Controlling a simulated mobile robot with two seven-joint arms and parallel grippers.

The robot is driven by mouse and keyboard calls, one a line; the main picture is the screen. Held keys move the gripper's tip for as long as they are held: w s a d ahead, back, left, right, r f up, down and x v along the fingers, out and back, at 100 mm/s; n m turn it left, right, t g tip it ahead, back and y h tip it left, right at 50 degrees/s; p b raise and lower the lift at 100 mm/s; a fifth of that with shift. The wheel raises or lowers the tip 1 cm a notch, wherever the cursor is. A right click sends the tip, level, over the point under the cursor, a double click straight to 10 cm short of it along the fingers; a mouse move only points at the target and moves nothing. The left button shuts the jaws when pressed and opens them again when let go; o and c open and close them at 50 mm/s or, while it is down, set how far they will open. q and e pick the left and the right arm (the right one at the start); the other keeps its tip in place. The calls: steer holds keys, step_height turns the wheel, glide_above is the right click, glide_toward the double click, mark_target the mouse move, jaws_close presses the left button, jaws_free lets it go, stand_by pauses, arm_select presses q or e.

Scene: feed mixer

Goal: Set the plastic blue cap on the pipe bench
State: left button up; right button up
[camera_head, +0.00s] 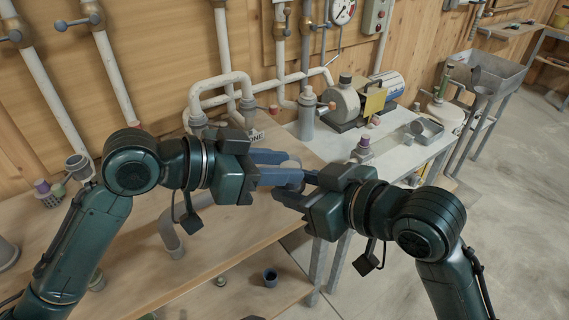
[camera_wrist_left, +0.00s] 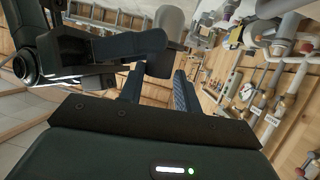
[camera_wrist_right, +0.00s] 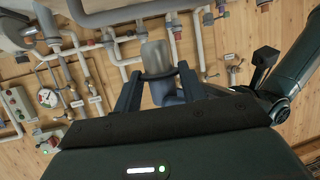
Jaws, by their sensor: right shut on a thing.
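My right gripper (camera_wrist_right: 155,90) is shut on a pale grey, rounded cylinder (camera_wrist_right: 155,58) with a wider rim, clear in the right wrist view. My left gripper (camera_head: 290,168) meets the right one above the front edge of the wooden bench (camera_head: 140,262). Its two blue-grey fingers (camera_wrist_left: 158,88) stand apart, close to the held cylinder, which shows in the left wrist view (camera_wrist_left: 168,22). I cannot tell whether they touch it.
White pipes (camera_head: 221,45) run along the wooden wall behind the bench. A metal sink (camera_head: 490,72) stands farther right. Floor at right is clear.

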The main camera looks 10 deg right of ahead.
arm_select(q)
steer(key=shift+w+d+f, duration=0.2)
steer(key=shift+d+f, duration=0.1)
steer(key=shift+d, duration=0.3)
steer(key=shift+c, duration=0.3)
steer(key=c, duration=0.6)
jaws_close()
arm_select(e)
steer(key=o, duration=1.3)
